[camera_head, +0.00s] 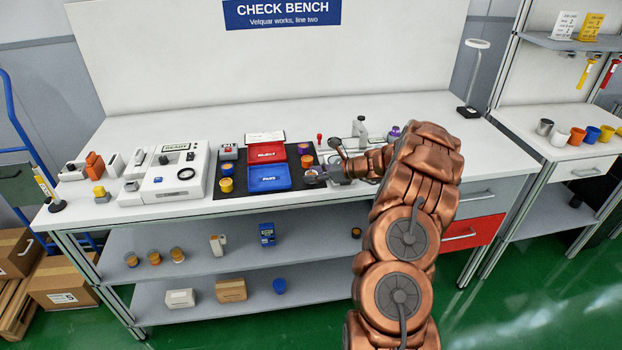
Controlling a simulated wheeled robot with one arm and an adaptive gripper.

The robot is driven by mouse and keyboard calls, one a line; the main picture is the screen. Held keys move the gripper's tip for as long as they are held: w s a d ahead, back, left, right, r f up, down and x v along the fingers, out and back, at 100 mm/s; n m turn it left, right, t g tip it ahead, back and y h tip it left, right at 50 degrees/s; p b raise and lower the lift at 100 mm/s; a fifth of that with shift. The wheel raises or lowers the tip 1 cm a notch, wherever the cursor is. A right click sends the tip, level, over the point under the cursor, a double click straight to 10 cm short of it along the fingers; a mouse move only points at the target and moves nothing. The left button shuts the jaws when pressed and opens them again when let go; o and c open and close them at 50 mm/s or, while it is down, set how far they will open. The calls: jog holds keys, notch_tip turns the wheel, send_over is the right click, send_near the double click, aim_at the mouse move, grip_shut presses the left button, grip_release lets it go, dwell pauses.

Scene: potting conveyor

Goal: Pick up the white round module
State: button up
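I cannot clearly make out a white round module. Something pale (338,180) shows just under my gripper, but it is mostly hidden and I cannot tell its shape. My gripper (312,177) reaches left, low over the bench, at the right edge of the black mat (232,153). Its fingertips are right of the blue PASS tray (268,178).
The red REJECT tray (267,152) lies behind the blue tray. A white test machine (175,172) stands left of the mat. A microscope-like stand (359,129) is behind my arm. Cups, including a white one (562,136), stand on the right bench.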

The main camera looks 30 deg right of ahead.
jog(key=c, duration=0.6)
